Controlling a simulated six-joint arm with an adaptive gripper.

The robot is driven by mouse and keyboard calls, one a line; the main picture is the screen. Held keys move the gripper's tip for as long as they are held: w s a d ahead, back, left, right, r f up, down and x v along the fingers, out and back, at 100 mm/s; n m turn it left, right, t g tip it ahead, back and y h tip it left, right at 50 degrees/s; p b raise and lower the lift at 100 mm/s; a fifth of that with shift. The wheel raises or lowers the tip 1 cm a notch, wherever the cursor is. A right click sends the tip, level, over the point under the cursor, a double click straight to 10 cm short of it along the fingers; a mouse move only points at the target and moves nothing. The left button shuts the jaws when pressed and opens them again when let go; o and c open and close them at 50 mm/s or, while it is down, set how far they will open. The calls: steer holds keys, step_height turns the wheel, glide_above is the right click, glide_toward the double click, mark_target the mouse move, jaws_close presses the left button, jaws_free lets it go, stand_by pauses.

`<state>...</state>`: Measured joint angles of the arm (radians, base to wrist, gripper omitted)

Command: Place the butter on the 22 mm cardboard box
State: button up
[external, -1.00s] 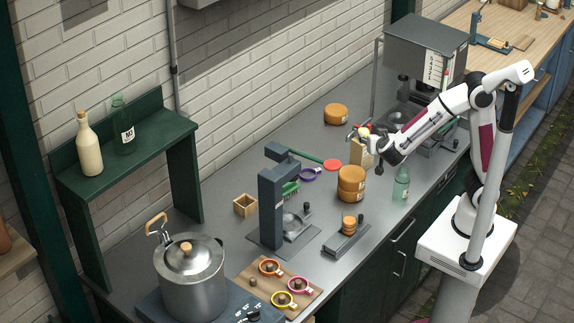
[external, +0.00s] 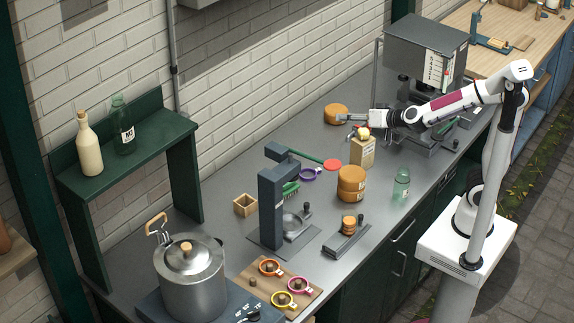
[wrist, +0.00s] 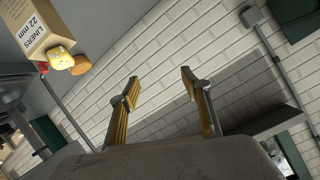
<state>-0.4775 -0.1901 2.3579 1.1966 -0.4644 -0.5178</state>
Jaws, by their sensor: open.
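The cardboard box (external: 362,154) stands upright on the grey counter in the external view. In the wrist view its side reads "LINERS 22 mm" (wrist: 22,28). A pale yellow lump, which looks like the butter (external: 363,132), sits on top of the box. It also shows against the box's top in the wrist view (wrist: 60,60).
An orange round (external: 335,113) lies behind the gripper, near the brick wall. A stacked orange jar (external: 351,184) and green bottle (external: 401,185) stand in front of the box. A grey machine (external: 427,50) stands at the back right. A small red thing (wrist: 42,66) shows beside the butter.

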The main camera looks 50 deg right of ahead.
steer(key=s+d+f+n+g, duration=0.1)
steer(key=s+d, duration=0.3)
steer(key=s, duration=0.4)
steer(key=s+d+f+n+g, duration=0.2)
steer(key=s+d+f+g, duration=0.2)
steer(key=s, duration=0.5)
steer(key=s+d+f+n+g, duration=0.2)
steer(key=s+d+f+g, duration=0.1)
steer(key=s, duration=0.5)
steer(key=shift+s+d, duration=0.4)
steer(key=shift+d, duration=0.35)
